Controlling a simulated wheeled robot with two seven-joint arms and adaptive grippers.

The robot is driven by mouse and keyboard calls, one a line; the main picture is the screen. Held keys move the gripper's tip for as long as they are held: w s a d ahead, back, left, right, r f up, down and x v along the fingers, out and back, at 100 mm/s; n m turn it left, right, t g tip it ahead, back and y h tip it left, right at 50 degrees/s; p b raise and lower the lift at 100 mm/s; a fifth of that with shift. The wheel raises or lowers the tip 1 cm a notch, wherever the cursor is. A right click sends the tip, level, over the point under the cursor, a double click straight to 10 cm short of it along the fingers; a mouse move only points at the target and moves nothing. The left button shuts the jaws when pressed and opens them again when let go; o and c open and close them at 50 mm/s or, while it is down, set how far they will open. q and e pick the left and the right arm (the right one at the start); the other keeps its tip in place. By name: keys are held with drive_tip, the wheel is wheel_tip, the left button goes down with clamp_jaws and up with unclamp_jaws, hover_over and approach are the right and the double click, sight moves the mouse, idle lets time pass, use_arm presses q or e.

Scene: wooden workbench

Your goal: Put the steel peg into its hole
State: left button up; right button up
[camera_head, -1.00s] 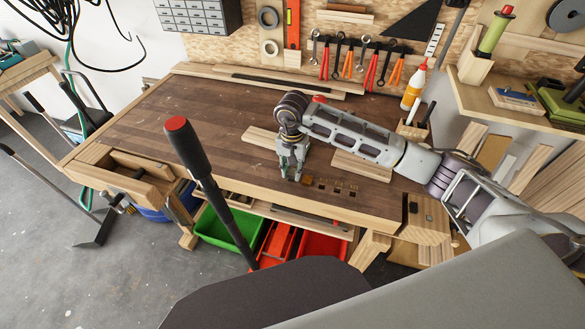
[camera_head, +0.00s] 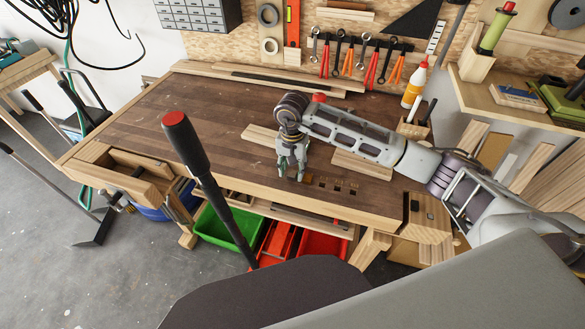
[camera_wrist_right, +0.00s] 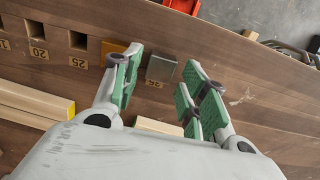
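The steel peg (camera_wrist_right: 161,68) shows in the right wrist view as a grey square end in line with the row of square holes, beside a number label. It looks upright; how deep it sits I cannot tell. My right gripper (camera_wrist_right: 164,62) is open, with its green-padded fingers on either side of the peg and gaps visible. In the head view my right gripper (camera_head: 291,166) points down at the bench's front edge, left of the holes (camera_head: 338,187). My left gripper is not in view.
An orange-brown square piece (camera_wrist_right: 114,48) sits beside the peg, then open square holes (camera_wrist_right: 78,40) with number labels. Pale wood blocks (camera_head: 361,165) lie behind the holes. The left of the bench top (camera_head: 190,110) is clear.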

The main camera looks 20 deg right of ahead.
idle(0.4)
drive_tip(key=shift+r, duration=0.1)
wheel_tip(320, 180, up, 12)
idle(0.7)
idle(0.9)
wheel_tip(320, 180, up, 9)
drive_tip(key=p, duration=0.9)
drive_tip(key=shift+r+p, duration=0.55)
drive_tip(key=shift+f, duration=0.1)
